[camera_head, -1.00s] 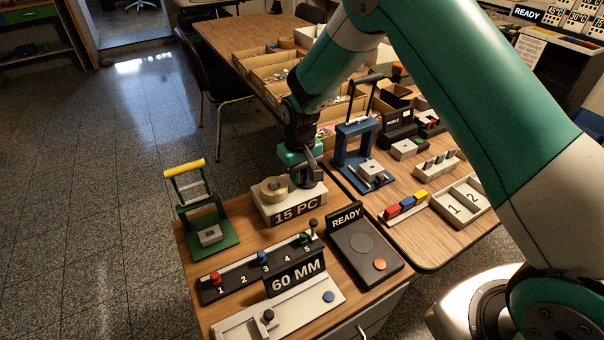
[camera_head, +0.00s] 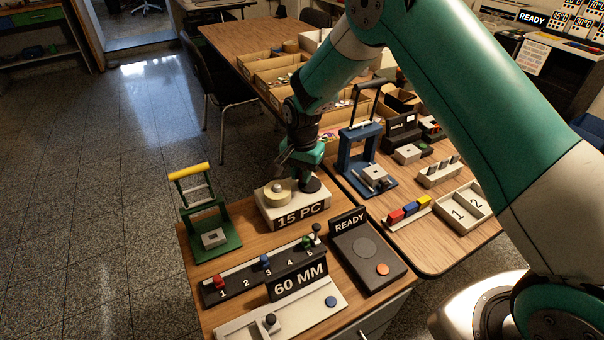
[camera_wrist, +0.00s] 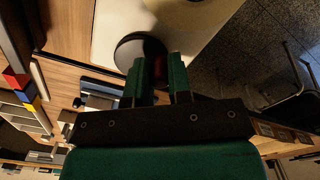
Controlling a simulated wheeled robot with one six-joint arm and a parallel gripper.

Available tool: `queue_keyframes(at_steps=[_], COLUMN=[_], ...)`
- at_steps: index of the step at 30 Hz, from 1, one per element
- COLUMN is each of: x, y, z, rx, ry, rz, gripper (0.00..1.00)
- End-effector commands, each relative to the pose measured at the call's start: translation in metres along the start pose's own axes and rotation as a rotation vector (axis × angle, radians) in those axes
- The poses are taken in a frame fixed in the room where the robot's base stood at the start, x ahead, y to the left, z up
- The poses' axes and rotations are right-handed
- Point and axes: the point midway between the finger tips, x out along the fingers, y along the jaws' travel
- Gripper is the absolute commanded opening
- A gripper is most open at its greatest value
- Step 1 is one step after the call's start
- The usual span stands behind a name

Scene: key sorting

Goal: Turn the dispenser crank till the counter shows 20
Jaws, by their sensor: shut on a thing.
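The dispenser (camera_head: 268,214) is a pale box on the near table with a tan roll (camera_head: 277,193) on top. Its counter (camera_head: 301,215) reads 15 PC. A dark round crank part (camera_head: 312,186) sits on the box's right side, and it also shows in the wrist view (camera_wrist: 132,50). My gripper (camera_head: 307,168) is over this part, pointing down. In the wrist view my gripper (camera_wrist: 162,68) has its two green fingers around a dark reddish crank handle, shut on it; the fingers hide most of the handle.
In front are a numbered slider panel (camera_head: 240,290) with a 60 MM sign and a dark READY scale (camera_head: 362,258). A green press (camera_head: 208,225) stands at left, a blue press (camera_head: 358,150) at right. A two-part tray (camera_head: 487,212) lies farther right.

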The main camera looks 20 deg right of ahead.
Motion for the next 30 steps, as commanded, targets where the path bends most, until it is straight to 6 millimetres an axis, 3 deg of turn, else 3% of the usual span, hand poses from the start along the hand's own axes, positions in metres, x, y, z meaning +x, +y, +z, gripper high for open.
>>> queue_keyframes(at_steps=[18,30], x=[-0.002,-0.002], y=[0.001,0.004], z=[-0.013,-0.018], rx=[0.582,0.875], ry=[0.007,0.009], rz=[-0.006,-0.006], gripper=[0.00,0.00])
